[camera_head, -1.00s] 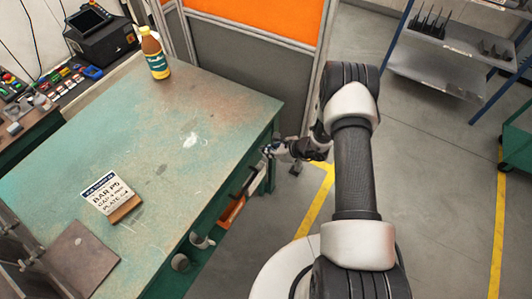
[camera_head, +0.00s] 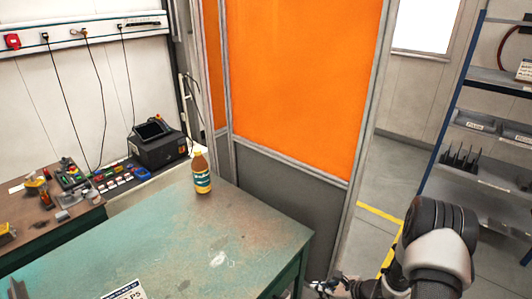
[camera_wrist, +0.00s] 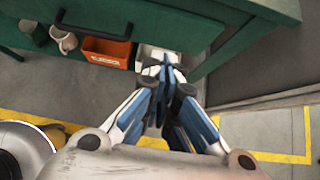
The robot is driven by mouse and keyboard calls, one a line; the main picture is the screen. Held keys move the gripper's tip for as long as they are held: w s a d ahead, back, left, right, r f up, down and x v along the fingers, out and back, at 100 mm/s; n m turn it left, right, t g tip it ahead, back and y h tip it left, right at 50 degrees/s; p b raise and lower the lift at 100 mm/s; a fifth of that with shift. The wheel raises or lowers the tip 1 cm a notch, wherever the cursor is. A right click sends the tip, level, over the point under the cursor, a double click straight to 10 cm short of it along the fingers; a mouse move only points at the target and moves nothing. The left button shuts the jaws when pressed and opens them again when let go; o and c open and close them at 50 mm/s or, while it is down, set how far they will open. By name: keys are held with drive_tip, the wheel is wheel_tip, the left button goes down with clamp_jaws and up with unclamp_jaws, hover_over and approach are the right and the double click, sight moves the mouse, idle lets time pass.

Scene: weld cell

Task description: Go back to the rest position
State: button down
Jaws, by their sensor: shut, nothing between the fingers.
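My gripper (camera_wrist: 168,72) shows in the wrist view with its blue and white fingers together and nothing between them. It is beside the green table's side, close to an orange bin (camera_wrist: 107,50). In the head view, my gripper (camera_head: 325,286) is at the lower edge, just right of the table's corner, and only partly visible. The green table (camera_head: 255,240) fills the lower middle of the head view. My arm stands at the lower right.
A bottle (camera_head: 202,174) stands at the table's far edge, and a sign (camera_head: 126,291) is cut off at the bottom. An orange screen (camera_head: 300,75) stands behind. Shelves (camera_head: 485,140) are at right. Grey floor (camera_wrist: 265,130) is open.

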drive_tip(key=s+a+r+n+g, duration=0.15)
drive_tip(key=a+r+n, duration=0.3)
drive_tip(key=r, duration=0.55)
drive_tip(key=s+a+r+n+g, duration=0.1)
drive_tip(key=s+a+r+n, duration=0.3)
drive_tip(key=r, duration=0.5)
drive_tip(key=s+a+r+n+g, duration=0.1)
drive_tip(key=s+a+r+n, duration=0.15)
drive_tip(key=r+n, duration=0.55)
drive_tip(key=s+d+r+n+h, duration=0.1)
drive_tip(key=s+r+n+h, duration=0.2)
drive_tip(key=s, duration=0.6)
drive_tip(key=s+d+r+n+t+h, duration=0.1)
drive_tip(key=s+r+n+h, duration=0.2)
drive_tip(key=s+r+n, duration=0.4)
drive_tip(key=s+r, duration=0.3)
drive_tip(key=shift+d+h, duration=0.4)
drive_tip(key=shift+r+t, duration=0.1)
drive_tip(key=shift+t, duration=0.15)
